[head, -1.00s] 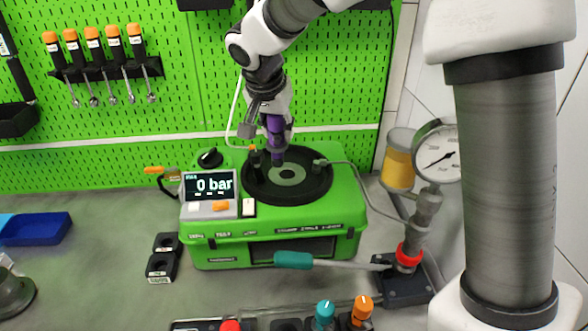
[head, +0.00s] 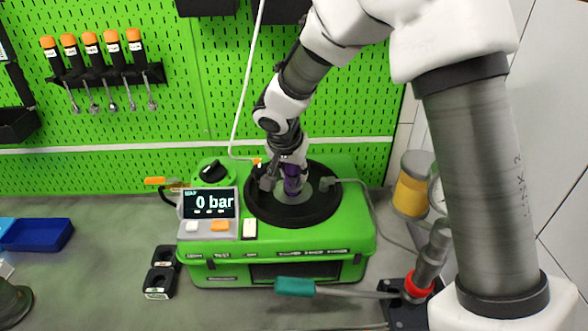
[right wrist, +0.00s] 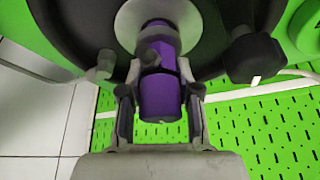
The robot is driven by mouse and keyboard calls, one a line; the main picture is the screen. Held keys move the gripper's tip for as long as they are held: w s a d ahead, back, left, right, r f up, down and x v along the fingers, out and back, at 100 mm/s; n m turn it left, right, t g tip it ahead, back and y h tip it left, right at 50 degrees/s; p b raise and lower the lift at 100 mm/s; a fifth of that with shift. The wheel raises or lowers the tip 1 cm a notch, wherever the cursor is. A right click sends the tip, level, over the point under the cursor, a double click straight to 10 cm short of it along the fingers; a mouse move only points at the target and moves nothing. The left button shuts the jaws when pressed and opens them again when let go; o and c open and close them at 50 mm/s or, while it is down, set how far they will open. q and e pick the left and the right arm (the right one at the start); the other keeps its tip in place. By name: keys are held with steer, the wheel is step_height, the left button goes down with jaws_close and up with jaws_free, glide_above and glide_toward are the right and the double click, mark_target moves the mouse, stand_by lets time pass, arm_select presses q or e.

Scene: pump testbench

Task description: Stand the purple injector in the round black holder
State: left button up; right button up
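The purple injector (head: 292,180) is nearly upright over the grey centre of the round black holder (head: 264,212), on top of the green test bench. My right gripper (head: 287,172) comes down from above with its fingers around the injector and appears shut on it. In the right wrist view the purple body (right wrist: 160,98) lies between the two fingers (right wrist: 161,92), in line with the holder's pale centre disc (right wrist: 128,22). The injector's lower end is at the centre disc; I cannot tell how deep it sits. My left gripper is out of view.
A black post with an orange top (head: 258,162) and a hose fitting (head: 328,183) stand close to the holder. The pressure display (head: 210,204) is at its left. A teal-handled lever (head: 295,287) lies in front. Black blocks (head: 160,282) stand at the left.

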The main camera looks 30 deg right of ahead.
steer(key=o, duration=0.4)
steer(key=shift+a, duration=0.15)
steer(key=shift+w+d+f, duration=0.1)
steer(key=shift+w+d, duration=0.05)
steer(key=shift+d, duration=0.1)
steer(key=b+v, duration=0.1)
steer(key=v, duration=1.1)
